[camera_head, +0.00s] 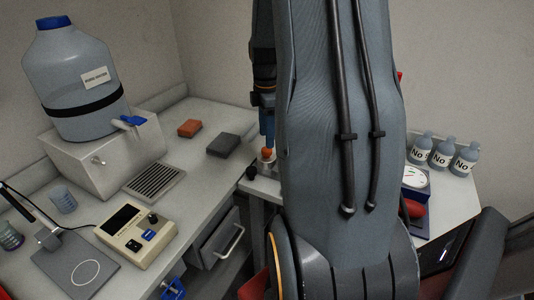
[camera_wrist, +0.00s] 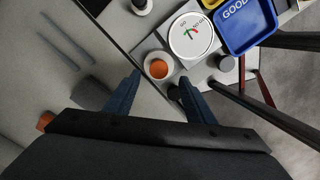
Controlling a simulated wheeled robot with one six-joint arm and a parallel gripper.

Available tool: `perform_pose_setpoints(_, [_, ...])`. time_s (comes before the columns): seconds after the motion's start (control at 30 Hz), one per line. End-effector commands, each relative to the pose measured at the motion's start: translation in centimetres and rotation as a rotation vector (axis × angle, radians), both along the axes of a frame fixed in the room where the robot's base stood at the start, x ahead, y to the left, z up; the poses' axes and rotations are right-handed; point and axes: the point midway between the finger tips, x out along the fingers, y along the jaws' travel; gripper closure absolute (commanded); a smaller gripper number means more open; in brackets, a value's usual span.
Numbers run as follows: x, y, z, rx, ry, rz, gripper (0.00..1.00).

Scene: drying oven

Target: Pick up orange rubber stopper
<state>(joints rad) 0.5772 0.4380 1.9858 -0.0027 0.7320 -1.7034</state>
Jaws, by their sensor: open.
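The orange rubber stopper (camera_wrist: 157,69) shows in the wrist view as a small orange round inside a white ring-shaped holder or vessel rim (camera_wrist: 149,57). My gripper (camera_wrist: 160,83) is open, with its two blue fingers spread to the left and right of the stopper's place in the picture. Nothing is between the fingers; the stopper is just past their tips. In the head view the orange stopper (camera_head: 267,153) sits upright on a small pale vessel near the bench corner. A blue finger (camera_head: 267,128) of my gripper is just above it. My arm hides the other finger there.
A round dial (camera_wrist: 191,36), a blue tray marked GOOD (camera_wrist: 247,22) and a dark round knob or cap (camera_wrist: 226,63) lie close by. An orange block (camera_head: 189,128) and a dark grey block (camera_head: 222,145) lie left. Several labelled bottles (camera_head: 442,152) stand right.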

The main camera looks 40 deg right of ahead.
Motion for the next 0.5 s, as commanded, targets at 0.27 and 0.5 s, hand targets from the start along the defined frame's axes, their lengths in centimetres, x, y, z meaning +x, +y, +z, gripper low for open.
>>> perform_pose_setpoints(0.27, [0.2, 0.3, -2.8, 0.001, 0.002, -0.001, 0.51])
perform_pose_setpoints(0.5, [0.3, 0.3, -5.0, 0.000, 0.000, -0.001, 0.51])
